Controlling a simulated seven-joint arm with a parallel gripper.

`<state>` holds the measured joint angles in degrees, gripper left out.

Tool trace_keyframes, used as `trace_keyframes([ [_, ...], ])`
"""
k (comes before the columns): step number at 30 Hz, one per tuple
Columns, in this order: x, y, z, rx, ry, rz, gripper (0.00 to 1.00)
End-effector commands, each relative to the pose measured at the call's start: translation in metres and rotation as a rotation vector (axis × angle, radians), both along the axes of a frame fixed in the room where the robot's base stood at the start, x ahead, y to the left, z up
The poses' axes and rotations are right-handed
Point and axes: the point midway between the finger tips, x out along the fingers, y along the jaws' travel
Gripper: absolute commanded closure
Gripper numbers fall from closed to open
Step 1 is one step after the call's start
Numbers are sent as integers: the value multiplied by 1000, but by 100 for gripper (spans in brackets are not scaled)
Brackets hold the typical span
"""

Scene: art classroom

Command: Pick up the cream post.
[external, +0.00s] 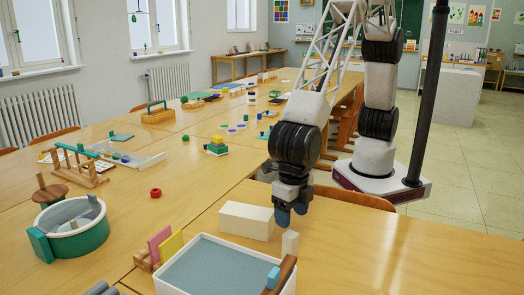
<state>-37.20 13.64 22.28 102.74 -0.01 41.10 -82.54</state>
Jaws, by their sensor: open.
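The cream post (290,243) is a small pale upright block on the wooden table, beside the back right corner of a white-rimmed tray. My gripper (291,212) points down with its bluish fingertips a little above the post in the picture. It appears empty. The fingertips do not appear to touch the post, but the exact gap in depth is hard to tell. The post's lower end is close to the tray rim.
A longer cream block (245,221) lies just left of my gripper. The white tray (182,286) holds a blue-grey surface, with a brown piece and a blue block at its right. Pink and yellow panels (160,244) stand left. The table at right (400,255) is clear.

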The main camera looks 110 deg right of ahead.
Motion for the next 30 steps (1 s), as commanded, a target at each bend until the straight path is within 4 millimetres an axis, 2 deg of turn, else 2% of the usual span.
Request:
trace_keyframes([
  [4,-1,8,-8,-2,3,29,36],
  [15,-1,8,-10,-3,4,30,36],
  [24,0,8,-30,-3,4,30,36],
  [30,0,8,-34,-2,3,29,36],
])
